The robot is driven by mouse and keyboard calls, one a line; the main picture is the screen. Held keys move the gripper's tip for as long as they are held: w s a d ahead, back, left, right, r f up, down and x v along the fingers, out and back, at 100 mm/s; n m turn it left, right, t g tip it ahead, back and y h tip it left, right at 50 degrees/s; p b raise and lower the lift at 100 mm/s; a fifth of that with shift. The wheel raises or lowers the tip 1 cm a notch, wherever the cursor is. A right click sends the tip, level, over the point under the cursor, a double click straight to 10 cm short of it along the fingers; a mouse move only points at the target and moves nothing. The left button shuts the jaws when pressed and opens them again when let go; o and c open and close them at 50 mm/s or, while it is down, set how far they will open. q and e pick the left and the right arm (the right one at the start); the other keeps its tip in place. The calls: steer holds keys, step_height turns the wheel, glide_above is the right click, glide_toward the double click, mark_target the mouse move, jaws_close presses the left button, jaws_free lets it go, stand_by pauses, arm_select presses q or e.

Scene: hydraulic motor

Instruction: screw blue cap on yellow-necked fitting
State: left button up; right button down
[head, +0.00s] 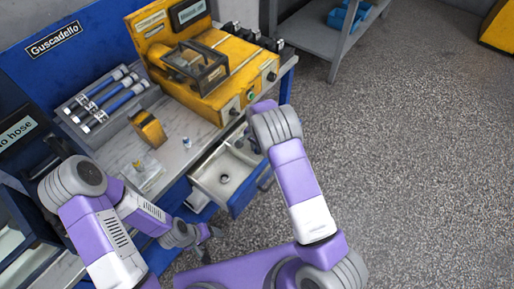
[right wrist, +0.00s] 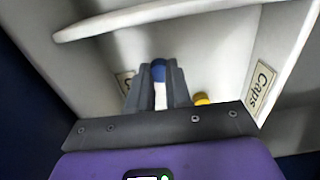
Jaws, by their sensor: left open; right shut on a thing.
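My right gripper (right wrist: 158,88) is shut on a blue cap (right wrist: 158,70), inside a white compartment labelled Caps. In the head view the right arm reaches over the open drawer (head: 225,176), and its wrist hides most of the right gripper and the cap. My left gripper (head: 208,236) is open and empty, low in front of the bench. A small fitting with a yellow part (head: 138,165) stands on the bench top at the left; it may be the yellow-necked one. Another small fitting with a bluish top (head: 187,143) stands nearer the drawer.
A yellow cap (right wrist: 202,99) lies beside the right gripper in the compartment. A yellow machine (head: 215,75) stands at the back of the bench. A rack of blue-and-white cylinders (head: 105,98) and a yellow block (head: 149,129) stand left of it.

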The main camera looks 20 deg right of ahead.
steer(key=shift+r+p, duration=1.6)
steer(key=shift+r, duration=0.95)
